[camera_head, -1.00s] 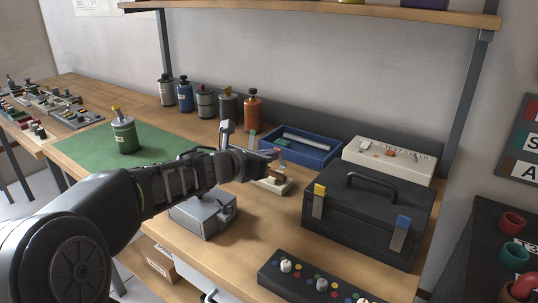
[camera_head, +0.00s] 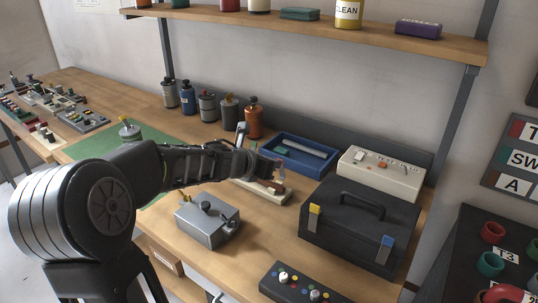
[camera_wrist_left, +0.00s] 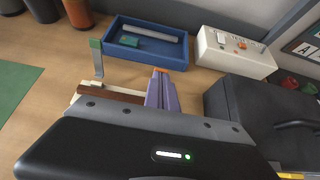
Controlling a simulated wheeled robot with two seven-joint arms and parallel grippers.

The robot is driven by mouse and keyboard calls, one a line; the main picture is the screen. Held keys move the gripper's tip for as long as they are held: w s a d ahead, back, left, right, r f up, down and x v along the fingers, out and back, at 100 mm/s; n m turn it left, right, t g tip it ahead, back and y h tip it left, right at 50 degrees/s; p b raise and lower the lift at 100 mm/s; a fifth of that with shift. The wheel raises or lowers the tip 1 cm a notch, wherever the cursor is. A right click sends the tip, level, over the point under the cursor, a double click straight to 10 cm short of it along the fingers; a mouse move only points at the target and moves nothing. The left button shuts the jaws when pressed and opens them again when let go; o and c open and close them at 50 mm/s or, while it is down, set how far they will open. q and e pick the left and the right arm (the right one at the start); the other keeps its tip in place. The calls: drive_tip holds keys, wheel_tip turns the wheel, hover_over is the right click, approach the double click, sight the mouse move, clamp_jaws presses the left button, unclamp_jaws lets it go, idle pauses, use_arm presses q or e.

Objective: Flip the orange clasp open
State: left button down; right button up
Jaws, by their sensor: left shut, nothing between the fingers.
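I see no clasp that is plainly orange. The black toolbox (camera_head: 357,223) on the bench carries a yellow clasp (camera_head: 313,222) at its left and a blue clasp (camera_head: 385,250) at its right. Its lid looks shut. My left gripper (camera_head: 279,172) is shut and empty, above the bench to the left of the toolbox and apart from both clasps. In the left wrist view its fingers (camera_wrist_left: 161,92) are together, with the toolbox (camera_wrist_left: 255,115) to their right. My right gripper is out of view.
A white panel (camera_head: 381,177) with a small orange switch (camera_head: 383,165) stands behind the toolbox. A blue tray (camera_head: 296,153) and a low lever stand (camera_head: 280,198) are near my gripper. A grey metal box (camera_head: 207,222) and a knob strip (camera_head: 292,284) are in front.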

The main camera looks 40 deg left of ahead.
sight(282, 172)
use_arm(q)
drive_tip(key=shift+w+r+p, duration=0.35)
drive_tip(key=shift+w+p, duration=0.1)
drive_tip(key=shift+p, duration=0.6)
drive_tip(key=shift+w+p, duration=0.4)
drive_tip(key=shift+p, duration=0.05)
drive_tip(key=shift+w+r+p, duration=0.15)
drive_tip(key=shift+w+p, duration=0.35)
drive_tip(key=shift+w, duration=1.1)
drive_tip(key=shift+r+p, duration=0.8)
drive_tip(key=shift+r, duration=0.05)
